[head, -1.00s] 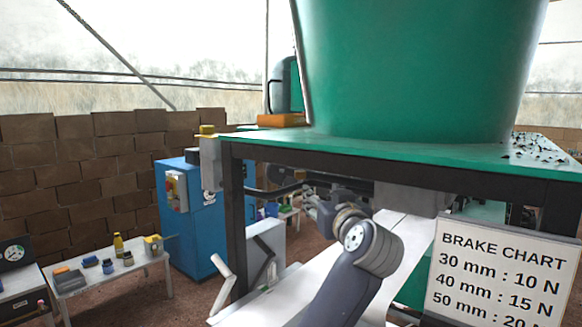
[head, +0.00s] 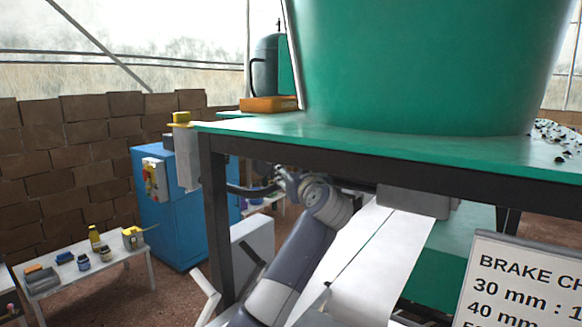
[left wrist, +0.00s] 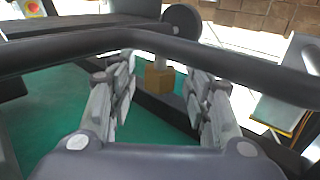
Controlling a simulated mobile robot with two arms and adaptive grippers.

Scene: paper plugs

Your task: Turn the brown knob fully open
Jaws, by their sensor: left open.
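A small brown block-shaped knob (left wrist: 158,80) shows in the left wrist view, between and beyond my left gripper's fingers (left wrist: 160,88). The fingers are open, one on each side of it in the picture, and I cannot tell whether either touches it. In the head view my left gripper (head: 284,181) reaches under the green-topped table (head: 270,135), partly hidden in shadow by the frame and my own arm. The knob cannot be made out in the head view. My right gripper is not in view.
A dark bar (left wrist: 150,42) crosses the left wrist view close to the camera. A dark table leg (head: 215,220) stands left of my arm. White paper strips (head: 375,265) hang right of it. A brake chart sign (head: 520,290) is at lower right.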

